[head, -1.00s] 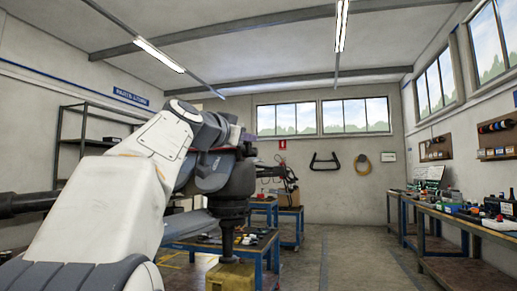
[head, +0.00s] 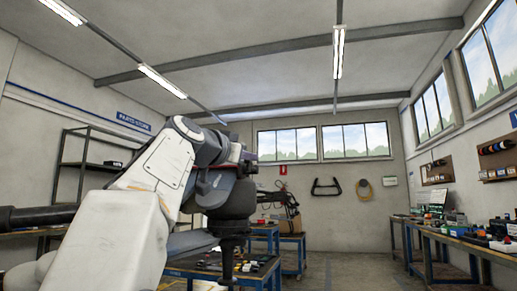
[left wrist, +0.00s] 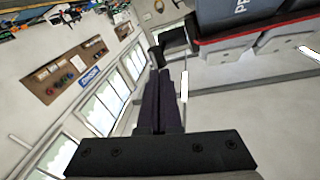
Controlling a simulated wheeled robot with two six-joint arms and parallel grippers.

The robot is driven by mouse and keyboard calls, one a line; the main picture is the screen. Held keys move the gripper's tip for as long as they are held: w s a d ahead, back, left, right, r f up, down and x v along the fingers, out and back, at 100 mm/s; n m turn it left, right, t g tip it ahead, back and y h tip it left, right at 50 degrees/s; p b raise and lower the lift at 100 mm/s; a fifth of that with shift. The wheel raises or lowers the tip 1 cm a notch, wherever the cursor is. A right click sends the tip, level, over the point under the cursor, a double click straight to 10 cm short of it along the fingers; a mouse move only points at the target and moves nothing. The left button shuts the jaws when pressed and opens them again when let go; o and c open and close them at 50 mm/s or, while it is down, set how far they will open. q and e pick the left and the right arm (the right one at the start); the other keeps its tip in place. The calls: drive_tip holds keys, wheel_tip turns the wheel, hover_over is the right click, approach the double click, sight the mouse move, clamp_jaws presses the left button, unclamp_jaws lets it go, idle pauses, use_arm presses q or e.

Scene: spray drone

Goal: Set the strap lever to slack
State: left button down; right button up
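I cannot make out the strap lever, its strap or the spray drone in either view. My left arm fills the left and middle of the head view, and its large white and dark links may hide things behind them. In the left wrist view my left gripper (left wrist: 160,78) shows as two dark fingers lying side by side with almost no gap. Nothing is visible between them. Walls and windows lie beyond the fingertips. My right gripper is in neither view.
A blue-framed workbench (head: 262,274) with small parts stands behind my arm. A long bench (head: 450,236) with bottles and tools runs along the right wall. A metal shelf (head: 88,160) stands at the left. The floor (head: 350,270) between the benches is clear.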

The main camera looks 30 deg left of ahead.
use_arm(q)
drive_tip(key=s+d+r, duration=0.1)
drive_tip(key=s+r, duration=0.1)
drive_tip(key=s, duration=0.5)
drive_tip(key=shift+s, duration=0.4)
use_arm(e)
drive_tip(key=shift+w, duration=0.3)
use_arm(q)
drive_tip(key=shift+d, duration=0.1)
